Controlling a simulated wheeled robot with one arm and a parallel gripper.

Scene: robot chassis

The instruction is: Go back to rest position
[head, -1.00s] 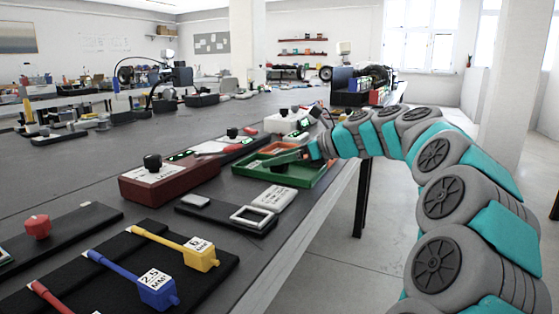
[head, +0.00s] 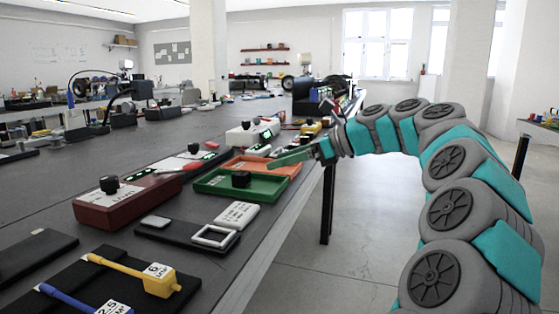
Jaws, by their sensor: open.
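My arm (head: 440,200), grey wheel-like links with teal parts, arches over the right side of the head view. Its gripper (head: 302,134) reaches left over the bench edge; a green finger (head: 290,158) and a red finger (head: 338,108) stand wide apart, with nothing seen held between them. A black knob-like piece (head: 241,180) stands in that tray.
On the bench (head: 60,200) are an orange tray (head: 262,164), a dark red box (head: 125,205), a black plate (head: 180,232) with a white frame, and a yellow tool (head: 160,281). Open floor (head: 345,270) lies right of the bench edge, around a dark table leg (head: 328,200).

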